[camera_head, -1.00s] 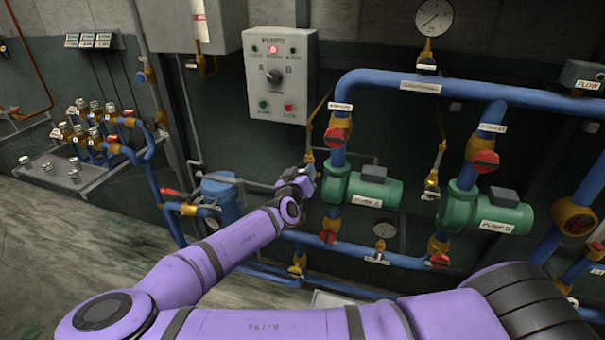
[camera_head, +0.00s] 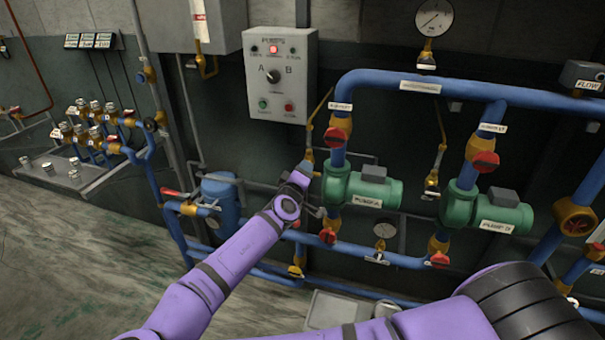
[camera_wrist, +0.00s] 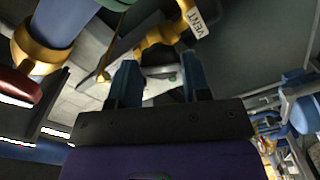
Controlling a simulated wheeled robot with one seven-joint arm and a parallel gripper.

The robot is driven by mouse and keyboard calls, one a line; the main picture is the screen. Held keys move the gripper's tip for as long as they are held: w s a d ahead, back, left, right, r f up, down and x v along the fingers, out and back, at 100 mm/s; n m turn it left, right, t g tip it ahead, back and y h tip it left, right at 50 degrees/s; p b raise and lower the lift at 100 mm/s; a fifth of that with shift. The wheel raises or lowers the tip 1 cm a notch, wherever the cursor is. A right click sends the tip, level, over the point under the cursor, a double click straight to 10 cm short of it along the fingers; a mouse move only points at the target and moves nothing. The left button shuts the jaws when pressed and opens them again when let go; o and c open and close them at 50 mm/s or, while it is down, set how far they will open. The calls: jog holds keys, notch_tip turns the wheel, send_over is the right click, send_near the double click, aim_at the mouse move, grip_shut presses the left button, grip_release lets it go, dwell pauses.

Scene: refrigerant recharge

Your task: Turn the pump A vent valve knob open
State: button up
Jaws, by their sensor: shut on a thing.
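Pump A (camera_head: 375,190) is a green pump on the blue pipework in the head view. A brass vent valve (camera_head: 309,157) sits on a thin line just left of it. My gripper (camera_head: 306,168) is at the lower end of that valve. In the wrist view, the brass valve (camera_wrist: 160,38) carries a VENT tag (camera_wrist: 197,23). My gripper (camera_wrist: 157,68) has its two dark blue fingers on either side of a small part below the brass body, shut on the vent valve knob. The knob is mostly hidden, so its angle cannot be told.
Red-handled valves (camera_head: 337,135) and blue pipes (camera_head: 420,85) surround the pump. Pump B (camera_head: 495,215) stands to the right with a similar brass vent line (camera_head: 433,180). A control box (camera_head: 281,75) hangs above. A blue canister (camera_head: 220,195) stands left of my arm.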

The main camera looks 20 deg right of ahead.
jog(key=shift+n, duration=0.4)
jog(key=n, duration=0.3)
jog(key=o, duration=0.9)
jog(key=shift+n, duration=0.3)
jog(key=v, duration=0.7)
